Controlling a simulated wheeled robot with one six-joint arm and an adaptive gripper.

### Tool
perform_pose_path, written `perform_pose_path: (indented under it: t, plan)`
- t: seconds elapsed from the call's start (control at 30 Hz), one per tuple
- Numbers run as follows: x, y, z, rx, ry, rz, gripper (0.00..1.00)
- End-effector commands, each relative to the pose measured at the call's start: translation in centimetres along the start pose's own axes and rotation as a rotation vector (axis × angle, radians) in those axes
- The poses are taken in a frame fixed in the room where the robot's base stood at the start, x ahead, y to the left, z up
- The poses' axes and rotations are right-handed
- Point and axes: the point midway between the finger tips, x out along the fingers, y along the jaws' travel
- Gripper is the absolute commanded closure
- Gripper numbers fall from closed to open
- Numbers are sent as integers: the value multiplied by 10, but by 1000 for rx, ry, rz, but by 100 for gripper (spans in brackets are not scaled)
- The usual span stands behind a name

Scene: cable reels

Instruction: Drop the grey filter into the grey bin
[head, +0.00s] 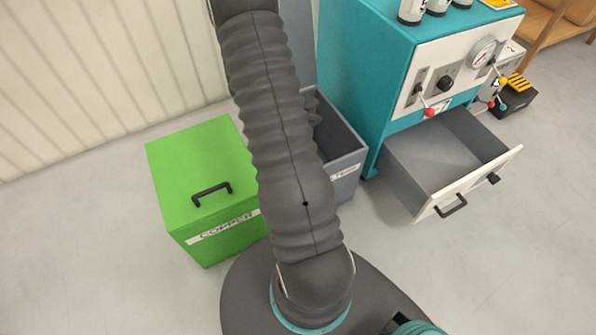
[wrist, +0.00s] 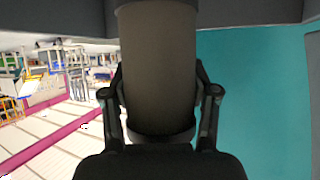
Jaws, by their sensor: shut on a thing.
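The grey bin (head: 346,166) stands open on the floor between the green box and the teal machine. My arm covers its left part in the head view, and its label is only partly visible. The grey filter (wrist: 157,60), a dull grey cylinder, fills the middle of the wrist view. My gripper (wrist: 160,95) is shut on it, with one finger on each side. In the head view my arm hides most of the gripper and the filter. A small dark part shows over the bin's opening; I cannot tell how deep the filter is.
A green lidded box (head: 205,170) marked COPPER stands left of the bin. The teal machine (head: 365,75) is close on the right, with its drawer (head: 450,160) pulled out. A ribbed wall (head: 100,80) is behind. Floor is clear at front right.

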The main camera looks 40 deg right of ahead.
Motion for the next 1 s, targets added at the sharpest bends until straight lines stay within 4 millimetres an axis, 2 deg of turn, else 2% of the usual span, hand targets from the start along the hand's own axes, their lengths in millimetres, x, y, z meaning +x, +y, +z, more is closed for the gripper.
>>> perform_pose_path:
  t: [0.03,0.3,0.67,0.7,0.8,1.0]
  plan:
    - [6,0,10,0,0,0,81]
    - [17,0,30,1,0,0,81]
    - [18,0,31,1,0,1,81]
    - [18,0,31,1,0,1,36]
    - [18,0,31,1,0,1,11]
    - [18,0,31,1,0,1,11]
